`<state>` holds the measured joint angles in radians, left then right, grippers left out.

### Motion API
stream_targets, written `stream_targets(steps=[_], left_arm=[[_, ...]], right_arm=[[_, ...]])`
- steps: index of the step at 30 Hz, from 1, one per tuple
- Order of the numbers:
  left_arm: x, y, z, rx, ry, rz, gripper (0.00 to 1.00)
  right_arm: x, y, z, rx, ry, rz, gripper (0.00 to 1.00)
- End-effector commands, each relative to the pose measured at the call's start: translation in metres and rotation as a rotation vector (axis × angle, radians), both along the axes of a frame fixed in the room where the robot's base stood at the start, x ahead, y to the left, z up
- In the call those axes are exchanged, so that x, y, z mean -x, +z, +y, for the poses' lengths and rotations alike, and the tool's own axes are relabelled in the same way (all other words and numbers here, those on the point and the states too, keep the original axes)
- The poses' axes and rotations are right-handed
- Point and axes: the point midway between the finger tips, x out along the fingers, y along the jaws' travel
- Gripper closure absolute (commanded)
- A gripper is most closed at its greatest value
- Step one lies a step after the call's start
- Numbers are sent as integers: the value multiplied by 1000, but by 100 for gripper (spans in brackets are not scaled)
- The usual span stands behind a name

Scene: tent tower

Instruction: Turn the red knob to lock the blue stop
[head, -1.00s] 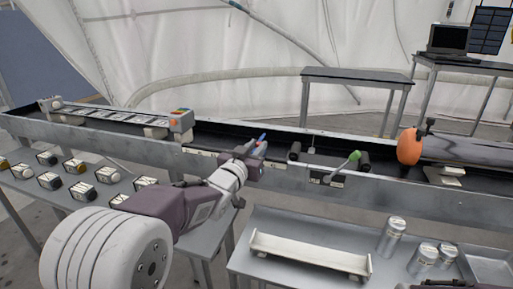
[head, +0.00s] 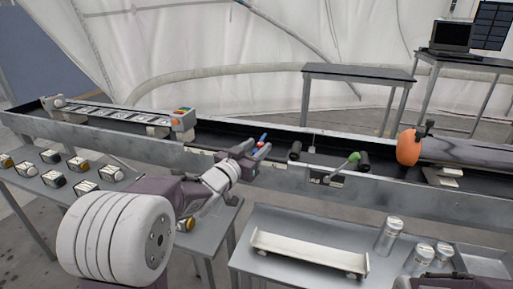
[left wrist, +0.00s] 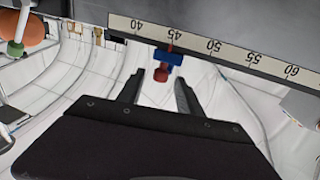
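The blue stop (left wrist: 168,58) sits on the edge of a numbered scale (left wrist: 215,48), near the 45 mark, in the left wrist view. The red knob (left wrist: 160,74) sticks out from it toward my left gripper (left wrist: 163,88). The gripper's two fingers are apart, one on each side of the knob, with a visible gap on both sides. In the head view, the small blue stop (head: 262,137) and red knob (head: 256,145) show just behind my left gripper (head: 259,150), at the long trough's front wall. My right gripper is not in view.
The long grey trough (head: 420,203) runs across the view. A green-tipped lever (head: 354,157) and an orange-ended cylinder (head: 408,147) are to the right. Below, a side table (head: 290,225) holds a white tray (head: 305,252) and metal canisters (head: 390,235).

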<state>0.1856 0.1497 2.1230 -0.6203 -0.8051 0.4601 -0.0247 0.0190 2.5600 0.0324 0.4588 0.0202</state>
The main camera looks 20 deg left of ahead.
Motion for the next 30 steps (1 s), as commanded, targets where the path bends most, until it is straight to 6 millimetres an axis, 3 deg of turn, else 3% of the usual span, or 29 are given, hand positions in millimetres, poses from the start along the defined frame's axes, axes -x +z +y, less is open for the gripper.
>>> stream_targets(steps=[4, 11, 15, 30], left_arm=[[15, 2, 5, 0, 3, 0, 58], [63, 3, 18, 0, 5, 0, 58], [82, 0, 22, -1, 3, -2, 58], [87, 0, 22, 0, 0, 0, 58]], right_arm=[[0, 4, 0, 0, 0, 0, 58], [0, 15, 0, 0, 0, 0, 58], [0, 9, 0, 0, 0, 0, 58], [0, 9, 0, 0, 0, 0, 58]])
